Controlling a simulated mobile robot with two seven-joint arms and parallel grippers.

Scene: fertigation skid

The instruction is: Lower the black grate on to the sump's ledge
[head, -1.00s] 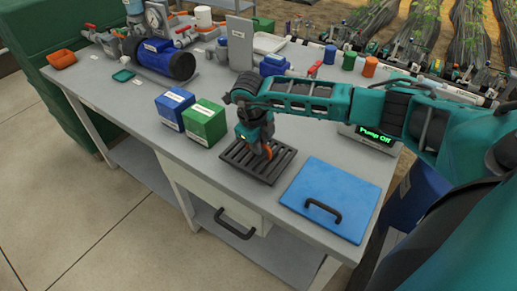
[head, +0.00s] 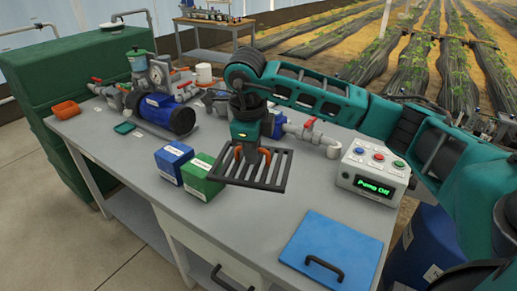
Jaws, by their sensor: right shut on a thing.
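The black slatted grate (head: 272,174) hangs in my right gripper (head: 252,154), roughly level and raised above the grey bench top. The gripper points down, with its orange fingertips shut on the grate near its middle. The grate's left edge overlaps the green box in the picture. I cannot make out the sump or its ledge in this view. My left gripper is out of view.
A green box (head: 202,178) and a blue box (head: 174,161) stand left of the grate. A blue panel with a black handle (head: 334,243) lies at the front right. The control box (head: 374,172) reads "Pump Off". The bench top (head: 240,221) between is bare.

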